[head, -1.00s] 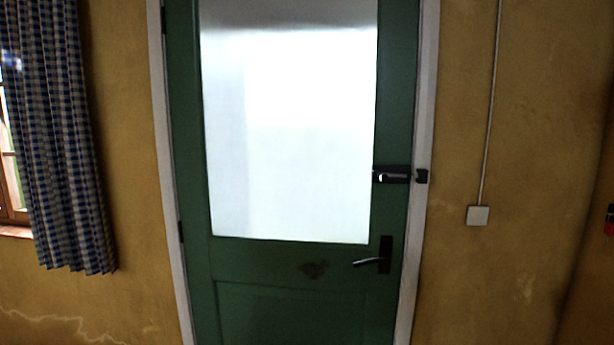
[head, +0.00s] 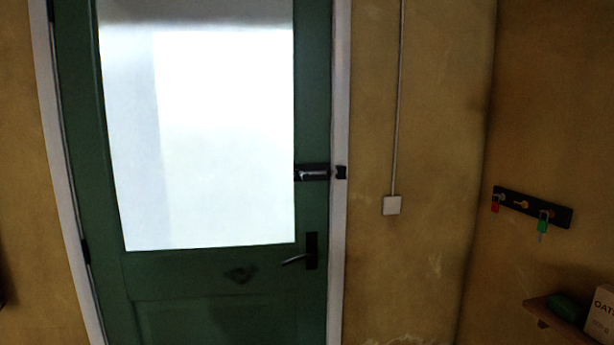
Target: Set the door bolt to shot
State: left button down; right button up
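The door bolt (head: 312,172) is a dark plate with a pale metal bar, mounted at the right edge of the green door (head: 205,272), beside the bottom right of its frosted pane. Its dark keeper (head: 341,172) sits on the white door frame just to the right. A gap shows between the bolt plate and the keeper, with no bar clearly seen crossing it. The door stands closed in its frame. Neither of my grippers is in view.
A door handle (head: 298,260) is below the bolt. A white switch box (head: 391,205) with a cable is on the ochre wall. On the right wall are a key rack (head: 532,207) with several keys and a shelf (head: 551,318) holding a box (head: 601,315) and a dark green item (head: 567,307).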

aim_at(305, 175)
jog(key=u, duration=1.55)
jog(key=i, duration=0.65)
jog(key=z, duration=3.05)
